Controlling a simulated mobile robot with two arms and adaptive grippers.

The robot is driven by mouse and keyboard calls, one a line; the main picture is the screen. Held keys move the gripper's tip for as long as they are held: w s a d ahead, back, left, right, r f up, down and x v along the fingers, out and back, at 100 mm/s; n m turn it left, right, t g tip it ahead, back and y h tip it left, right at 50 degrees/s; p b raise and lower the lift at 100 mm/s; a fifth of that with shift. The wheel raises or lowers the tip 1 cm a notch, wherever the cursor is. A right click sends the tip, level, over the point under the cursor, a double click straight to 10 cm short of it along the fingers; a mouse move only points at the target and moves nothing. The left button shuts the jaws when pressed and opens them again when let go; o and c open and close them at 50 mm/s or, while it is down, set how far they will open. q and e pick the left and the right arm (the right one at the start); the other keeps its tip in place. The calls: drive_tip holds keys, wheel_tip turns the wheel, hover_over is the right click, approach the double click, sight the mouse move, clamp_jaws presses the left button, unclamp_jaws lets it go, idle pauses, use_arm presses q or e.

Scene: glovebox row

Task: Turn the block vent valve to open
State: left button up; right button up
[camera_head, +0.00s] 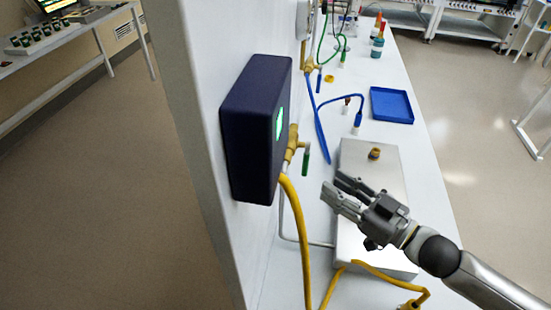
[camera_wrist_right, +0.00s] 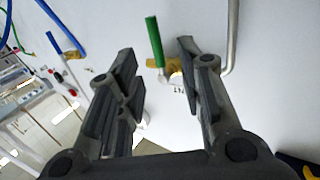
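A brass valve (camera_head: 291,143) with a green lever handle (camera_head: 305,161) sits on the wall panel beside a dark blue box; its lever hangs down. My right gripper (camera_head: 332,183) is to the right of this lever, apart from it, with its fingers toward the panel. In the right wrist view, the gripper (camera_wrist_right: 156,48) is open and empty. A green lever (camera_wrist_right: 154,42) and its brass body (camera_wrist_right: 174,66) show beyond and between the fingertips. I cannot read a label naming the block vent valve. My left gripper is not in view.
The dark blue box (camera_head: 253,130) with a green display juts from the panel. A yellow hose (camera_head: 298,230) runs below it. A metal box (camera_head: 372,172) and a blue tray (camera_head: 391,105) are on the bench. Blue-handled (camera_head: 319,83) and other green-handled valves are farther back.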

sight(306, 165)
drive_tip(key=p+x, duration=0.3)
drive_tip(key=x, duration=0.6)
drive_tip(key=shift+w+d, duration=0.1)
drive_tip(key=shift+w, duration=0.2)
drive_tip(key=shift+w+a, duration=0.2)
drive_tip(key=shift+f, duration=0.1)
drive_tip(key=shift+c, duration=1.7)
clamp_jaws()
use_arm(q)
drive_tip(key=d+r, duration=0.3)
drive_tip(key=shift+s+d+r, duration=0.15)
